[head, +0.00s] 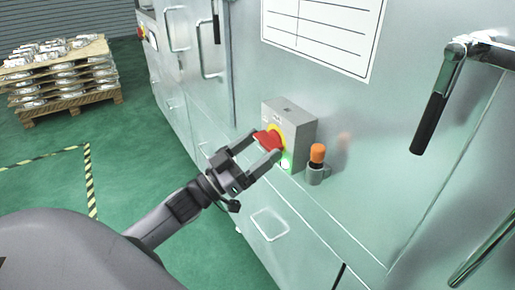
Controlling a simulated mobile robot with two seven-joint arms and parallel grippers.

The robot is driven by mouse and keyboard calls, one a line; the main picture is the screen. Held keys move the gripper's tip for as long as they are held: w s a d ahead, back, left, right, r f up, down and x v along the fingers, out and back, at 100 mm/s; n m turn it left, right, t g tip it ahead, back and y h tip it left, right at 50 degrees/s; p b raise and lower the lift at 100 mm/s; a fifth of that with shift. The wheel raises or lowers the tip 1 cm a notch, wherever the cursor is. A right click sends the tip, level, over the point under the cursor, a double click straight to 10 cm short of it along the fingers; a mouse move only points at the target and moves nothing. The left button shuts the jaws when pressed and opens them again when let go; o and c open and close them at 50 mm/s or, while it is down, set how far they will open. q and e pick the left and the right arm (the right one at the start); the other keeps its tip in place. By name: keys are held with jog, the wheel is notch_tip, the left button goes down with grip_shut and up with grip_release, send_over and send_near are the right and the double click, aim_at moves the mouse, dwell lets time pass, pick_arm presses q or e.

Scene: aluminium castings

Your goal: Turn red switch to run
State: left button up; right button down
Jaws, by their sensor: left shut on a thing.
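The red switch (268,140) sits on a yellow ring on the front of a grey control box (300,128), which is fixed to a metal cabinet face. My left gripper (262,147) reaches in from the lower left, with its fingers on either side of the red switch, shut on it. A green light (285,164) glows on the box just below the switch. The lettering on the box is too small to read, so the switch's exact setting cannot be told. My right gripper is not in view.
An orange-capped fitting (317,155) stands out from the cabinet right of the box. A black-gripped door handle (432,120) juts out at upper right. A white chart (325,32) hangs above. Castings on a pallet (72,106) stand far left.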

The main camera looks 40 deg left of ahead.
pick_arm(q)
jog(key=shift+m, duration=0.3)
jog(key=m+g+h, duration=0.1)
jog(key=m, duration=0.2)
jog(key=m+g+h, duration=0.1)
jog(key=m+h, duration=0.1)
jog(key=m, duration=0.1)
jog(key=shift+a+r, duration=0.15)
jog(key=shift+a, duration=0.05)
jog(key=m+g+h, duration=0.1)
jog(key=m, duration=0.2)
jog(key=m+g+h+p, duration=0.1)
jog(key=m, duration=0.2)
jog(key=shift+w+a+r, duration=0.1)
jog(key=shift+r, duration=0.05)
jog(key=m+g, duration=0.1)
jog(key=m, duration=0.1)
jog(key=m+g+p, duration=0.1)
jog(key=m, duration=0.2)
jog(key=shift+r+m+g, duration=0.2)
jog(key=shift+m+g, duration=0.1)
jog(key=shift+g, duration=0.1)
jog(key=shift+r+m+g+y+p, duration=0.15)
jog(key=shift+m+g+p, duration=0.25)
jog(key=shift+m, duration=0.7)
jog(key=shift+f+m+g+y+p, duration=0.15)
jog(key=shift+m+p, duration=0.3)
jog(key=shift+m, duration=0.65)
